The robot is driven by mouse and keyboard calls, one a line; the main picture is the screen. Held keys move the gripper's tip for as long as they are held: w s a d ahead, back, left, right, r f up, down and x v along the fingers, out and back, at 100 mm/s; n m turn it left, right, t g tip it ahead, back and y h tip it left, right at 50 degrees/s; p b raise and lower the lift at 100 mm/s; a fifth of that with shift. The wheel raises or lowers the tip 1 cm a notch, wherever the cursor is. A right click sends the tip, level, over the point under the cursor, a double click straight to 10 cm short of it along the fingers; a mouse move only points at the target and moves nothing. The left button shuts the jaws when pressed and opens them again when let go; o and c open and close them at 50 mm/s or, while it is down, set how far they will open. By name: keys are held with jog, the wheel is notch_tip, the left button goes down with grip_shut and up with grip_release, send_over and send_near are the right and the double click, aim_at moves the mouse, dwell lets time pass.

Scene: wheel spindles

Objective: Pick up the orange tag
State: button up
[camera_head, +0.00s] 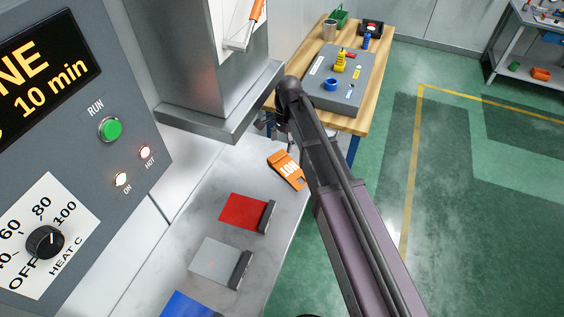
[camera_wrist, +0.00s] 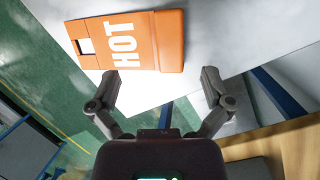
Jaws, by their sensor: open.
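The orange tag (camera_head: 286,171) lies on the pale bench top, near its right edge in the head view, with "HOT" in white letters. In the wrist view the tag (camera_wrist: 145,42) fills the upper middle, and a cut-out slot shows at its left end. My gripper (camera_wrist: 160,76) is open and empty, its fingers spread at the tag's lower edge. The left fingertip appears close to that edge; the right fingertip is off to the right of the tag. Whether either touches it I cannot tell. In the head view my gripper (camera_head: 271,121) is partly hidden behind my arm.
A red plate (camera_head: 240,211) and a grey plate (camera_head: 217,261), each with a dark block, lie on the bench, and a blue piece (camera_head: 188,305) lies lower. A grey machine column (camera_head: 190,90) stands left of my gripper. A wooden table (camera_head: 371,90) with small parts stands behind.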

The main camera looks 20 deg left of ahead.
aim_at(280, 157)
jog(key=shift+b+x, duration=1.85)
jog(key=shift+x, duration=0.45)
jog(key=shift+w, duration=0.1)
jog(key=shift+c, duration=0.2)
grip_shut()
